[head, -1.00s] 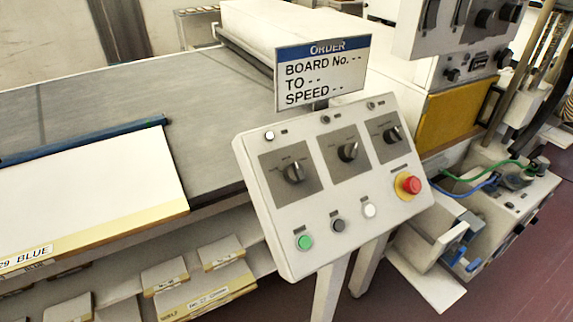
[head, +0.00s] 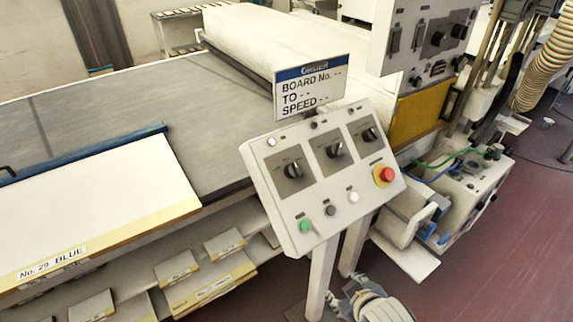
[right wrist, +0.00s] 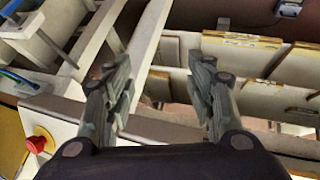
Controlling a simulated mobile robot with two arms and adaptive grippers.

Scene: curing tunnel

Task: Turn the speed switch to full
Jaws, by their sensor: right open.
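The tilted control panel (head: 282,218) stands on legs in the middle of the head view. It carries three dark rotary switches: a left one (head: 293,170), a middle one (head: 335,150) and a right one (head: 369,134). Their labels are too small to read, so I cannot tell which is the speed switch. My right gripper (head: 347,292) is at the bottom of the head view, below the panel and apart from it. In the right wrist view my right gripper (right wrist: 160,72) is open, with nothing between its fingers. My left gripper is not in view.
An order sign (head: 311,88) above the panel shows dashes after "SPEED". The panel also has a green button (head: 305,225), dark and white buttons, and a red emergency stop (head: 387,175). A conveyor bed (head: 110,105) with a large board (head: 95,215) lies left; shelves with smaller boards are below.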

